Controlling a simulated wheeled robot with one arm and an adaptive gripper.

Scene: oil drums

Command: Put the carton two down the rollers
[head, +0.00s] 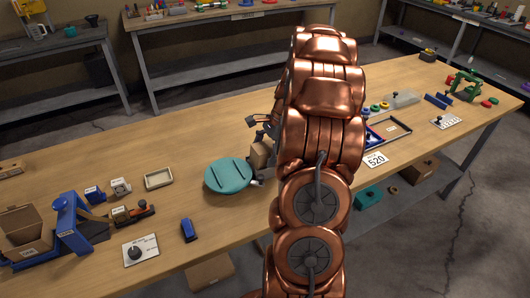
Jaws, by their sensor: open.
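A small brown carton (260,154) stands on the workbench beside the teal round disc (229,175). No number can be read on it, so I cannot tell whether it is carton two. My gripper (256,128) is open, just above and behind this carton, and partly hidden by my copper arm. I cannot tell whether it touches the carton. A larger open brown carton (20,232) stands at the left beside a blue frame (72,222). I cannot make out any rollers for certain; my arm hides the middle of the bench.
Small blue and white blocks (121,187), a shallow tray (159,179), a dial plate (141,250) and a blue piece (188,230) lie at the left. A 520 card (376,159) and a green device (466,85) are at the right.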

